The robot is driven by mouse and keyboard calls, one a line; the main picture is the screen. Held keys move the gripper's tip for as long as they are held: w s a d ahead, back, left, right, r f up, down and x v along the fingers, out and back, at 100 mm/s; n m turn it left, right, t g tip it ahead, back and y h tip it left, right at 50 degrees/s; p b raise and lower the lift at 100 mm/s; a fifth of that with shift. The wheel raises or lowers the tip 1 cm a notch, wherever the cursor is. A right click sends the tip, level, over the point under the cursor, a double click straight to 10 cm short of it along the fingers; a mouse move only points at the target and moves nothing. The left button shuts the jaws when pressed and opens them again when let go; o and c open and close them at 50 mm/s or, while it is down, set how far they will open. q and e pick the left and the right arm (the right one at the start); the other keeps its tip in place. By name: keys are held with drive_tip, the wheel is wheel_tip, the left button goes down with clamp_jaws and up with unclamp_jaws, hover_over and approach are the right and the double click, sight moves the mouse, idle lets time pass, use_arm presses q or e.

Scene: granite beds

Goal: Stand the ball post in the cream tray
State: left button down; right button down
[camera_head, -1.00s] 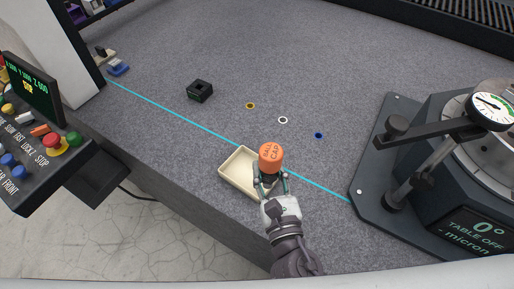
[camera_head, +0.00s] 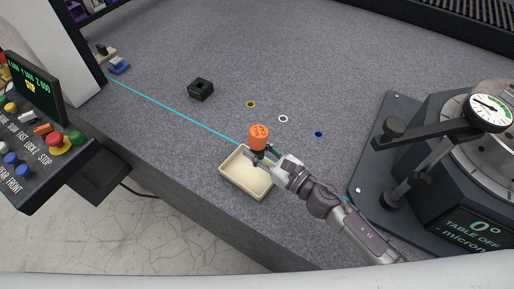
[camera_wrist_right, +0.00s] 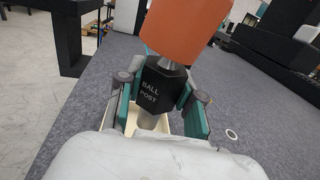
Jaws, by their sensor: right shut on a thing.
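The ball post has an orange cap (camera_head: 259,135) on top and a black faceted body (camera_wrist_right: 163,85) lettered BALL POST, with a grey stem below. My right gripper (camera_head: 262,158) is shut on the black body, one finger on each side. The post looks about upright. The cream tray (camera_head: 245,189) is a shallow rectangle near the front edge of the granite, empty on the part that shows. The post is over the tray's far end; I cannot tell whether its foot touches the tray floor. My left gripper is not in view.
A black block with a socket (camera_head: 200,90) stands behind the tray. Yellow, white (camera_head: 283,119) and blue rings lie flat on the granite. A round gauge stand (camera_head: 430,175) takes up the right, a control panel (camera_head: 35,145) the left. The granite behind the tray is mostly clear.

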drive_tip(key=shift+f+b, duration=3.65)
drive_tip(key=shift+f, duration=0.45)
drive_tip(key=shift+f+b, duration=0.3)
drive_tip(key=shift+d+f+b, duration=0.1)
drive_tip(key=shift+f+b, duration=0.1)
drive_tip(key=shift+b, duration=0.1)
drive_tip(key=c, duration=1)
unclamp_jaws()
drive_tip(key=shift+o, duration=1.6)
drive_tip(key=shift+s, duration=0.1)
drive_tip(key=shift+f, duration=0.15)
